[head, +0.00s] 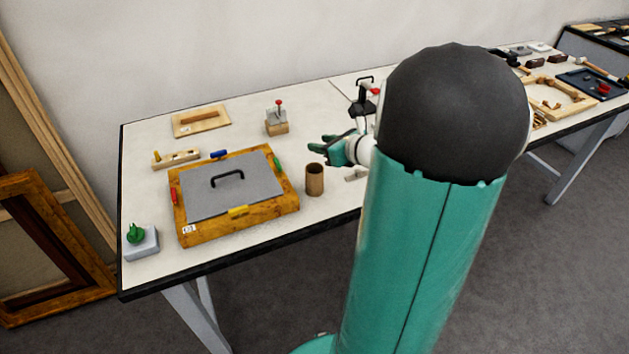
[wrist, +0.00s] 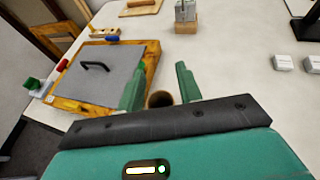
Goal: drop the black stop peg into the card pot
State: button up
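The card pot (head: 314,180) is a brown open-topped cylinder standing upright on the table, right of a wooden board with a grey plate. It also shows in the wrist view (wrist: 160,99), partly hidden behind my gripper's body. My gripper (head: 320,146) is above the table, behind the pot in the head view. In the wrist view my gripper (wrist: 160,70) has its two green fingers wide apart, with nothing held between them. I cannot make out a black stop peg in either view.
The wooden board (head: 240,226) carries a grey plate (head: 205,196) with a black handle, with coloured pegs around it. A wooden block (head: 182,160), a flat board (head: 201,121) and a red-knobbed block (head: 278,127) stand behind. Small grey blocks (wrist: 283,62) lie at right.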

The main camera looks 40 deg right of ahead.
jog(key=v, duration=1.1)
jog(key=shift+s, duration=0.25)
jog(key=w+a+n+g+y, duration=0.2)
jog(key=a+n+g+y, duration=0.3)
jog(key=a+n, duration=1.25)
jog(key=s+a+r+n+g+h, duration=0.1)
jog(key=s+a+n+h, duration=0.2)
jog(key=a+n, duration=0.4)
jog(key=s+a+r+n+g+h, duration=0.1)
jog(key=s+a+r+n+h, duration=0.1)
jog(key=s+a+n, duration=0.2)
jog(key=a+n, duration=0.3)
jog(key=n, duration=0.4)
jog(key=shift+s+a+r+g+h, duration=0.15)
jog(key=shift+s+r+g+h, duration=0.1)
jog(key=shift+g+h, duration=0.15)
jog(key=shift+o, duration=0.3)
